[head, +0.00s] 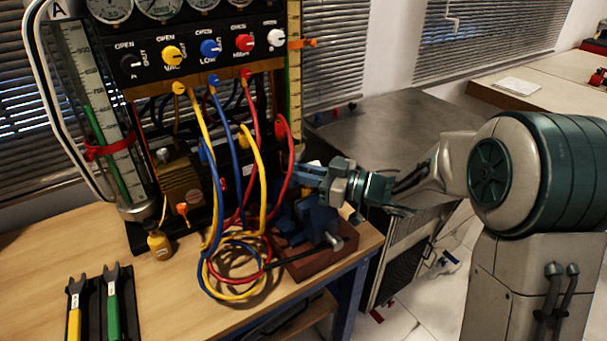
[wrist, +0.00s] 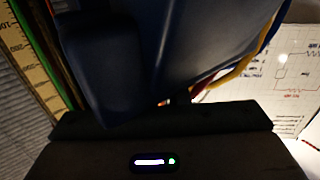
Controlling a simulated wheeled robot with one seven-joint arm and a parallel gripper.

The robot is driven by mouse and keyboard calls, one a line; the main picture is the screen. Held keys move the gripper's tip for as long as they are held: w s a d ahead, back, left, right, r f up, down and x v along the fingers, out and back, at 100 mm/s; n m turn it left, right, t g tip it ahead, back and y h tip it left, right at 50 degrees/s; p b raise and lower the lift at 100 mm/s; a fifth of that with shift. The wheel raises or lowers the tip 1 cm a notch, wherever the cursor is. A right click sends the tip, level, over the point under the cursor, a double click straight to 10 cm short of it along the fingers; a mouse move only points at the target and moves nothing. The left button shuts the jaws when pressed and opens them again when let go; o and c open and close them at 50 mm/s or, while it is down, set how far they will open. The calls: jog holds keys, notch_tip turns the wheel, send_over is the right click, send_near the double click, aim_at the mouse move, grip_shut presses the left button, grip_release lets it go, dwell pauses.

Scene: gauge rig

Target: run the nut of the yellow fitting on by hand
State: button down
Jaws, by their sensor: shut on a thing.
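My gripper (head: 305,173) reaches in from the right, above the blue vise (head: 318,218) at the bench's right end. Its jaws are shut. A small yellow part, seemingly the yellow fitting (head: 313,163), shows at the jaws in the head view. The nut and its thread are too small and hidden to make out. In the wrist view, dark blue shapes fill the middle and hide the grasp; a yellow hose (wrist: 268,42) shows behind them. Yellow, blue and red hoses hang from the panel and loop on the bench (head: 205,275).
The gauge panel (head: 200,55) with coloured knobs stands behind the hoses. A yellow-handled wrench (head: 75,310) and a green-handled wrench (head: 113,305) lie at the front left. A small brass bottle (head: 160,245) stands nearby. A grey cabinet (head: 410,125) stands behind my arm.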

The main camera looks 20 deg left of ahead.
jog(key=m+t, duration=0.1)
jog(key=m+t+b, duration=0.1)
jog(key=t, duration=0.1)
jog(key=m+t+h+b, duration=0.1)
jog(key=shift+w+f+t, duration=0.1)
jog(key=shift+f+t, duration=0.15)
jog(key=shift+t, duration=0.15)
jog(key=m+t+h+b, duration=0.1)
jog(key=m+t+b, duration=0.1)
jog(key=t+b, duration=0.1)
jog(key=shift+w+d+h, duration=0.1)
jog(key=shift+w+h, duration=0.05)
jog(key=shift+h, duration=0.25)
jog(key=m+t+h+b, duration=0.1)
jog(key=t+b, duration=0.1)
jog(key=b, duration=0.2)
jog(key=m+t+h+b, duration=0.2)
jog(key=b, duration=0.2)
jog(key=shift+w+d+m, duration=0.15)
jog(key=shift+w+m, duration=0.05)
jog(key=shift+m, duration=0.1)
jog(key=shift+w+d+r+m+t+h+b, duration=0.15)
jog(key=shift+m+t+h+b, duration=0.25)
jog(key=shift+b, duration=0.6)
jog(key=shift+a+r+m+t+h+b, duration=0.1)
jog(key=shift+m+t+h+b, duration=0.3)
jog(key=shift+b, duration=0.55)
jog(key=c, duration=1.4)
grip_release()
jog(key=shift+d, duration=0.1)
